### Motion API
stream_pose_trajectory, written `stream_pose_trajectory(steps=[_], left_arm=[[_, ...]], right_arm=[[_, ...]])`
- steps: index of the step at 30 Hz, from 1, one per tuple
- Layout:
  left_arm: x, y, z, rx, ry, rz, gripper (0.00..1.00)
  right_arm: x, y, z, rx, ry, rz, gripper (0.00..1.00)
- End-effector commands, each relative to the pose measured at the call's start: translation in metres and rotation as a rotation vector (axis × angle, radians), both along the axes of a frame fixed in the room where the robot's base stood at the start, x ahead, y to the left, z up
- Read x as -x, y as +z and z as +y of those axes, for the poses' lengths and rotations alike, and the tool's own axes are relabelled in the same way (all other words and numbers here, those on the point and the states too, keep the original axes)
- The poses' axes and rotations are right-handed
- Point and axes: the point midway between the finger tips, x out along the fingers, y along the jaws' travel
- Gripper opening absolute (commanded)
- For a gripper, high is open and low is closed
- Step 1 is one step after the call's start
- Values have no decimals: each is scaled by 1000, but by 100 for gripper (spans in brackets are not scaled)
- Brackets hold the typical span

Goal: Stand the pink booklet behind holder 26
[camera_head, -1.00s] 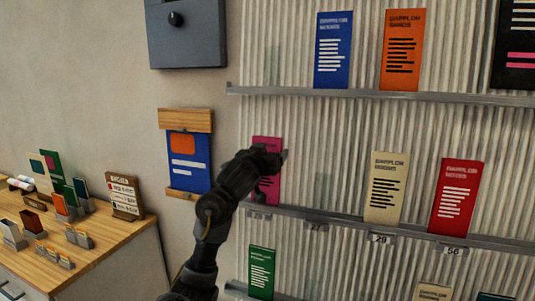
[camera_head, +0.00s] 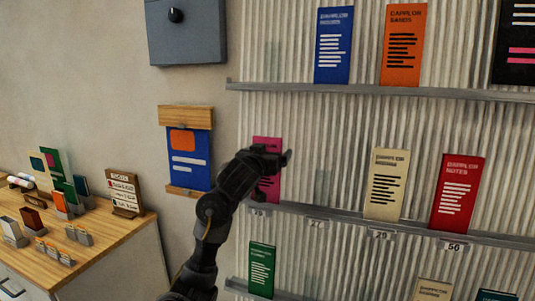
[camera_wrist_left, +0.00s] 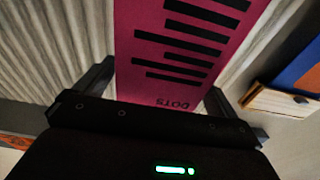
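The pink booklet (camera_head: 266,190) stands upright at the left end of the middle shelf, partly hidden by my left gripper. Its lower edge is at the ledge above a small number label (camera_head: 258,212) that I cannot read surely. My left gripper (camera_head: 286,158) is in front of the booklet. In the left wrist view the booklet (camera_wrist_left: 180,60), with black bars and the word DOTS, lies between the two spread fingers (camera_wrist_left: 163,85). The fingers are close to its side edges; firm contact cannot be made out. No label reads clearly as 26. My right gripper is out of view.
The middle shelf ledge (camera_head: 340,215) also holds a cream booklet (camera_head: 387,185) and a red booklet (camera_head: 457,190). The shelf between pink and cream is free. A blue wall board (camera_head: 188,160) hangs left of the shelves. A wooden counter (camera_head: 105,240) stands at lower left.

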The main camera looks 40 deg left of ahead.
Motion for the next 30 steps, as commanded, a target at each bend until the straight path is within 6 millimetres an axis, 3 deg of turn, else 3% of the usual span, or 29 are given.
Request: stream_pose_trajectory(steps=[11,24,30], left_arm=[[8,3,-4,2,-4,0,100],[76,5,-26,0,1,4,100],[97,1,-33,-1,2,3,100]], right_arm=[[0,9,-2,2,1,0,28],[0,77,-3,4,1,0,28],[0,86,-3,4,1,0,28]])
